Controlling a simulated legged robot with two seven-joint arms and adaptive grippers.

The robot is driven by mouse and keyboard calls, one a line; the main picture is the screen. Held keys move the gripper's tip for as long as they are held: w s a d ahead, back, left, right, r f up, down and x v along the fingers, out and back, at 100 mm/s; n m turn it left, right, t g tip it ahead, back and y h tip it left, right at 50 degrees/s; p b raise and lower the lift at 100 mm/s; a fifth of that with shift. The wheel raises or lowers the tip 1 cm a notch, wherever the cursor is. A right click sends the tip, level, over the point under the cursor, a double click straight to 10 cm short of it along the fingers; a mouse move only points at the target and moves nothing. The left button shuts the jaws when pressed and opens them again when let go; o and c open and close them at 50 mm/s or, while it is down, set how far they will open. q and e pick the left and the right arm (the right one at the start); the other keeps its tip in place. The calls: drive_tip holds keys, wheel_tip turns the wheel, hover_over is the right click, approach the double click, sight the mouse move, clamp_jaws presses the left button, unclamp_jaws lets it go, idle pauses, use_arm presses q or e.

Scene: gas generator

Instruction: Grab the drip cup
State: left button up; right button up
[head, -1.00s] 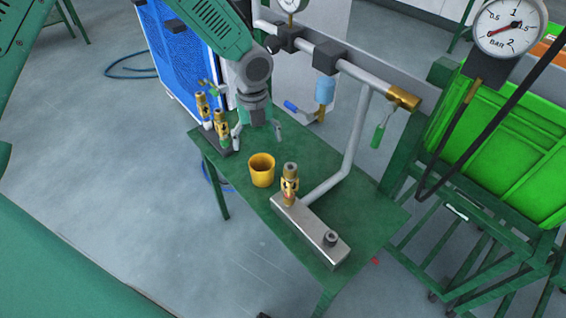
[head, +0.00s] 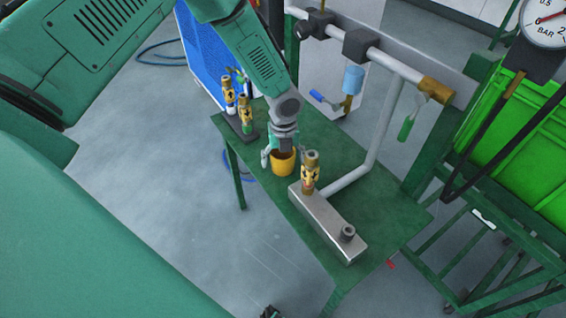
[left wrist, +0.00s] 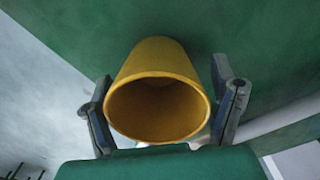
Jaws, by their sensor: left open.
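The drip cup (head: 284,163) is yellow and stands upright on the green table, left of the metal block. My left gripper (head: 279,153) is right at the cup, reaching down over it from above, and partly hides its rim. In the left wrist view the cup (left wrist: 160,85) fills the middle, its open mouth facing the camera. The open fingers of my left gripper (left wrist: 165,105) stand on either side of it. Whether they touch its wall I cannot tell. My right gripper does not show clearly.
The green table (head: 375,205) bears a metal block (head: 325,222) with a brass valve (head: 310,175) right of the cup. Two brass valves (head: 237,103) stand on a dark base behind left. A grey pipe (head: 375,135) runs close on the right.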

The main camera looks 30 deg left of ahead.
use_arm(q)
drive_tip(key=shift+d+f, duration=0.15)
drive_tip(key=shift+f, duration=0.05)
drive_tip(key=shift+s+a+f, duration=0.1)
drive_tip(key=shift+a, duration=0.3)
drive_tip(key=c, duration=1.2)
drive_tip(key=shift+d, duration=0.1)
